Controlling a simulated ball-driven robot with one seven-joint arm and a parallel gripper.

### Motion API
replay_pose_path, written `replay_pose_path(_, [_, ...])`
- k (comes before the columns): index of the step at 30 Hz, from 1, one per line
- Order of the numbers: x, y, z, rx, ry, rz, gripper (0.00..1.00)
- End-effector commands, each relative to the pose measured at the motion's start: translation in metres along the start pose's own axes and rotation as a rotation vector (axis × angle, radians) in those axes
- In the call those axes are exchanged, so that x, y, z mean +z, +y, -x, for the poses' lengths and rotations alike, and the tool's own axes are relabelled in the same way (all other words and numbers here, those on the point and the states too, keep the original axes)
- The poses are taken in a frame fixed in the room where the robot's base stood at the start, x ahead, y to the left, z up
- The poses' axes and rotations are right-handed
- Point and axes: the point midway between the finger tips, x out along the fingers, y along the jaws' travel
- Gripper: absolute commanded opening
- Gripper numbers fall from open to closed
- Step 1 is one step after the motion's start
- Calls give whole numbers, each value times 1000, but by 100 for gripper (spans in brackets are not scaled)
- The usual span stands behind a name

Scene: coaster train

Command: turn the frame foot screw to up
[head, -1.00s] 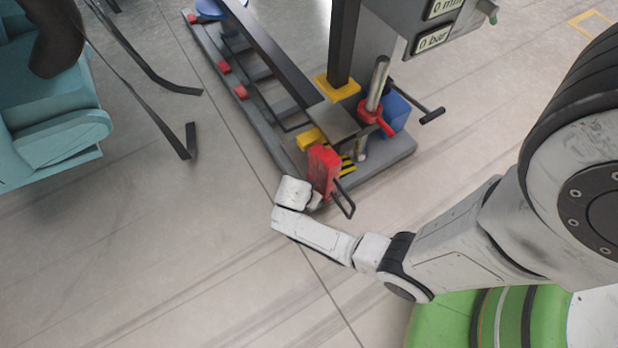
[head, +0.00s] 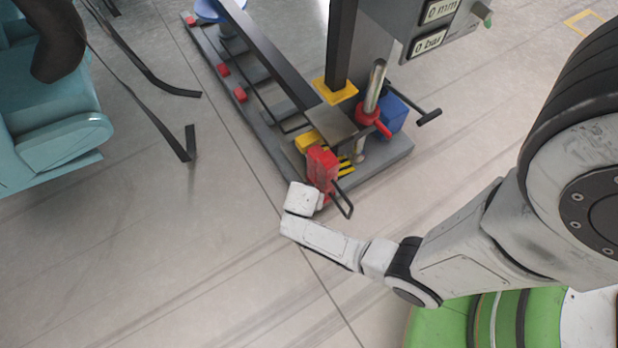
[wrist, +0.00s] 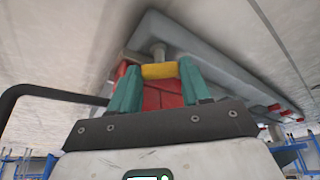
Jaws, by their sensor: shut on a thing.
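My gripper (wrist: 160,74) has two teal fingers. They are closed on a yellow piece (wrist: 158,71), which looks like the frame foot screw's grip. A short grey post (wrist: 158,51) stands just beyond it, against the grey frame (wrist: 225,62). A red block (wrist: 163,95) shows between the fingers. In the head view my gripper's white body is low beside the red block (head: 322,168) at the near end of the frame (head: 385,163). The fingertips and the yellow piece are hidden there, and I cannot tell the screw's setting.
A black bar handle (head: 343,203) sticks out by the red block and crosses the wrist view's left side. Teal seats (head: 55,140) are at the left.

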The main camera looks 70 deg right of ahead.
Motion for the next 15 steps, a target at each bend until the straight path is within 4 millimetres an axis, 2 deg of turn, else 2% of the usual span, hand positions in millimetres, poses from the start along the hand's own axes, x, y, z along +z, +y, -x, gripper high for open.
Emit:
replay_pose_path(2, [-4, 0, -1, -2, 7, -2, 17])
replay_pose_path(3, [-5, -1, -1, -2, 7, -3, 49])
replay_pose_path(10, [-6, 1, -2, 2, 9, -5, 71])
replay_pose_path(15, [-5, 2, -2, 6, 8, -6, 72])
